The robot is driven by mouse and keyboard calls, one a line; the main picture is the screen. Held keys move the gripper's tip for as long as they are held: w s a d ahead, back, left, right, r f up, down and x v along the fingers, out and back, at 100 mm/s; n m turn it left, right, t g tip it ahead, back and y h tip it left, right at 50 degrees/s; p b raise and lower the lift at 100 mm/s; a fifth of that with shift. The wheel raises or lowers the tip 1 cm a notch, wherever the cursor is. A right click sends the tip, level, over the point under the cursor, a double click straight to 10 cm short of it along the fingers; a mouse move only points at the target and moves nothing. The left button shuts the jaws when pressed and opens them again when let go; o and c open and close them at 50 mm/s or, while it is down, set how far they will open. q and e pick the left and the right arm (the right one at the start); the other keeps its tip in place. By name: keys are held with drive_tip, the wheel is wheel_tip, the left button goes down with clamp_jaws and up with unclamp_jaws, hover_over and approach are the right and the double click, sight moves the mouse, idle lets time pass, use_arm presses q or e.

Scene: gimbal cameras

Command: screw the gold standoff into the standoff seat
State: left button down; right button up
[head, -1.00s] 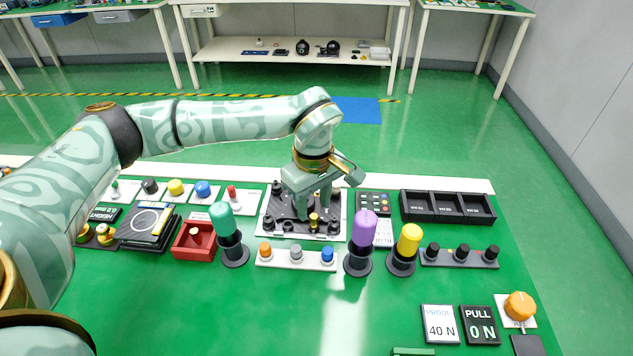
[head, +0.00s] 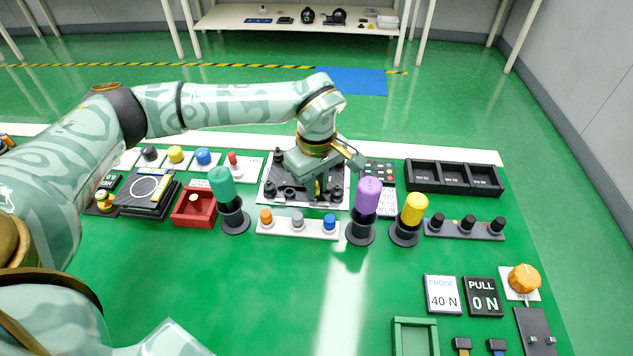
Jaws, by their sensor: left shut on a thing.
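The gold standoff (head: 318,188) is a small gold piece, mostly covered by the fingers of my left gripper (head: 317,190). The left gripper is shut on it and points down over the white-edged plate (head: 270,200) with dark posts. The standoff seat cannot be made out; the gripper and standoff cover that part of the plate. I cannot tell whether the standoff touches the seat. My right gripper is not in view.
Teal (head: 221,184), purple (head: 368,195) and yellow (head: 413,208) handled tools stand upright in front of the plate. A white strip (head: 271,230) with orange, grey and blue knobs lies between them. A black bin tray (head: 423,177) is right. The front middle bench is clear.

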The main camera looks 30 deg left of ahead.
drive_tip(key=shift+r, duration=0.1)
use_arm(q)
drive_tip(key=shift+m+p, duration=0.9)
drive_tip(key=shift+m, duration=0.7)
drive_tip(key=shift+s+f+m, duration=0.1)
drive_tip(key=shift+m, duration=0.6)
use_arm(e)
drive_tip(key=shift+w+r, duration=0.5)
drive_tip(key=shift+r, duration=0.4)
use_arm(q)
drive_tip(key=shift+p, duration=0.45)
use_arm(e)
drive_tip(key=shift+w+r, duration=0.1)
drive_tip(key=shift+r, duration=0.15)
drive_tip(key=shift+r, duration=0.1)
use_arm(q)
drive_tip(key=m+p, duration=0.1)
drive_tip(key=m, duration=0.2)
drive_tip(key=shift+f+m+p, duration=0.15)
drive_tip(key=shift+m+p, duration=0.25)
drive_tip(key=shift+m, duration=0.4)
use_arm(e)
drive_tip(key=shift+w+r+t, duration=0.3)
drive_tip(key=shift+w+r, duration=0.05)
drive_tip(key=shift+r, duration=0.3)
use_arm(q)
drive_tip(key=shift+s, duration=0.1)
